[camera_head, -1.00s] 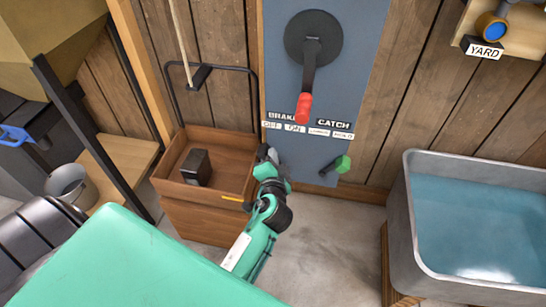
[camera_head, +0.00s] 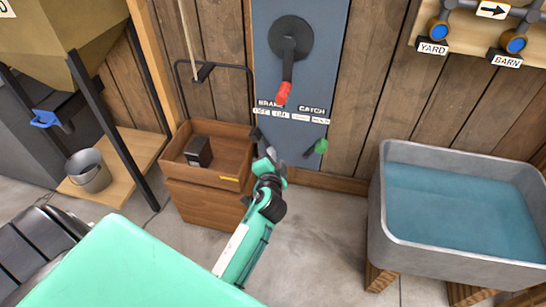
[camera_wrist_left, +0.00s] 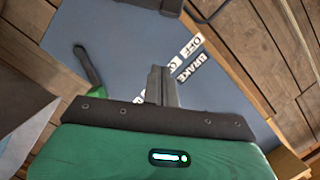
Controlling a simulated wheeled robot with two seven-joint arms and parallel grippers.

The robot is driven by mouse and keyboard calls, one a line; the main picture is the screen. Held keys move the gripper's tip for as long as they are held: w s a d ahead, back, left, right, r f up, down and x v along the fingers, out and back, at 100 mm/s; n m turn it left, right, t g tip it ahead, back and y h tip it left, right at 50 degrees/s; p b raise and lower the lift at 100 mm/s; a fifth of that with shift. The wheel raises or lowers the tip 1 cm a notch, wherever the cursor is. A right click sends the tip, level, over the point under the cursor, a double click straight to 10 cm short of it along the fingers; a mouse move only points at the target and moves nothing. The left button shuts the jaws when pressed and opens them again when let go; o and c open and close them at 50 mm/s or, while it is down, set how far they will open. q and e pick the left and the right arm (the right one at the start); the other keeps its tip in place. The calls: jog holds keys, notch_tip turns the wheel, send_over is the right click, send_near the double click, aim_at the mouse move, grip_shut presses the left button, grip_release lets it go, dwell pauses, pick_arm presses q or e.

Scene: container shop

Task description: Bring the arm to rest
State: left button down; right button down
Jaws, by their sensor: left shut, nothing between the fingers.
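My left arm (camera_head: 247,240) reaches up from the bottom of the head view. Its left gripper (camera_head: 258,140) is in front of the lower left of the blue panel (camera_head: 262,45), beside the wooden box. In the left wrist view the gripper's fingers (camera_wrist_left: 162,85) are together with nothing between them, and the panel's labels lie beyond. The panel carries a lever with a red grip (camera_head: 283,93), hanging down, and a small lever with a green grip (camera_head: 321,146). The gripper is apart from the red grip. My right gripper is not in view.
A wooden box (camera_head: 205,183) with a dark block (camera_head: 198,151) stands left of the gripper. A metal bucket (camera_head: 90,172) sits on a low wooden platform at left. A water trough (camera_head: 380,190) stands at right. Grey floor between box and trough is clear.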

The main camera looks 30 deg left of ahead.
pick_arm(q)
jog(key=shift+s, duration=0.2)
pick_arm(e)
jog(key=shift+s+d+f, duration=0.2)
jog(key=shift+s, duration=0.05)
